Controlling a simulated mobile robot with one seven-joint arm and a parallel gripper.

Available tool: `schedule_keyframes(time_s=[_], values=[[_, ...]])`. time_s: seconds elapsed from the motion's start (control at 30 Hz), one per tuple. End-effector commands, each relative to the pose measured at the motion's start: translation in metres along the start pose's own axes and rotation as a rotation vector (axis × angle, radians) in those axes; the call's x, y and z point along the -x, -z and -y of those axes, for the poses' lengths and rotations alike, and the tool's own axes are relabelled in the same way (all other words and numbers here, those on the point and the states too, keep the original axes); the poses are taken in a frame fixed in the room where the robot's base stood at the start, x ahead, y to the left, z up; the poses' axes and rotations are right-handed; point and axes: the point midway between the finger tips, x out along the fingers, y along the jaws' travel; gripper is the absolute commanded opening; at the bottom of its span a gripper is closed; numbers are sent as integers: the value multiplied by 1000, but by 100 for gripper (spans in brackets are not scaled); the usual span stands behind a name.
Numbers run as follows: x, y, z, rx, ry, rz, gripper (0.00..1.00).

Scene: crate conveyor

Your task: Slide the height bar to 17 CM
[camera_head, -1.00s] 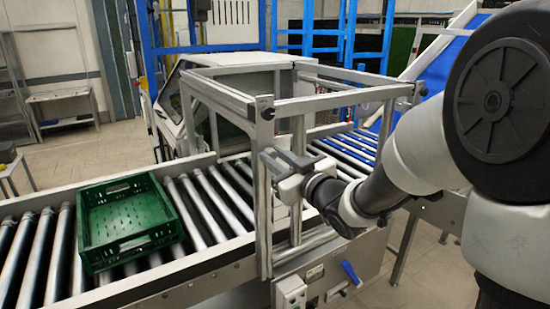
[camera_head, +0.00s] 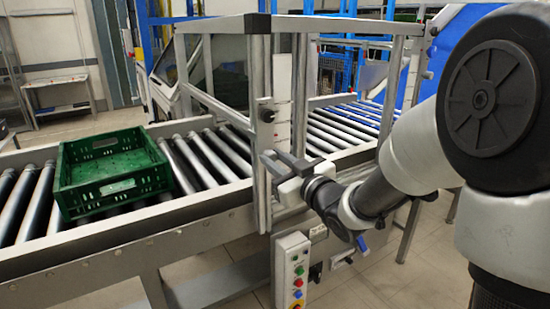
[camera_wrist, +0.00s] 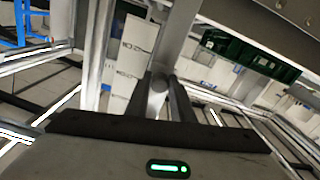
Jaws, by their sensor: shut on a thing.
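My gripper (camera_head: 272,160) is at the near side of the metal frame over the conveyor, beside its front upright post (camera_head: 257,190). In the wrist view its two dark fingers (camera_wrist: 159,85) are closed on a rounded grey metal piece, apparently part of the height bar (camera_wrist: 157,84). A pale scale plate (camera_head: 283,75) stands upright on the frame, above my gripper in the head view. In the wrist view this plate (camera_wrist: 129,62) is left of the fingers. Its figures are too small to read, so the height setting cannot be told. My gripper hides part of the bar.
A green crate (camera_head: 65,192) sits on the rollers left of the frame. A black knob (camera_head: 267,115) is on the frame. A control box with coloured buttons (camera_head: 293,268) hangs below the conveyor's side rail (camera_head: 140,250). Open floor lies at the lower right.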

Motion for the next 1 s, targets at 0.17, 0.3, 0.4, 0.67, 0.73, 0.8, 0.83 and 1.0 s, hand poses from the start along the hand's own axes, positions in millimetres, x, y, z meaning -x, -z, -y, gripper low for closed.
schedule_keyframes(time_s=[0.17,0.3,0.4,0.67,0.73,0.8,0.83,1.0], values=[[0,-23,5,-1,2,6,0],[0,-23,5,-2,2,6,0],[0,-22,5,-2,2,7,0],[0,-21,5,-1,1,5,40],[0,-21,4,-1,1,4,40],[0,-21,4,-1,1,3,40],[0,-21,4,-1,1,3,40],[0,-21,4,0,1,2,40]])
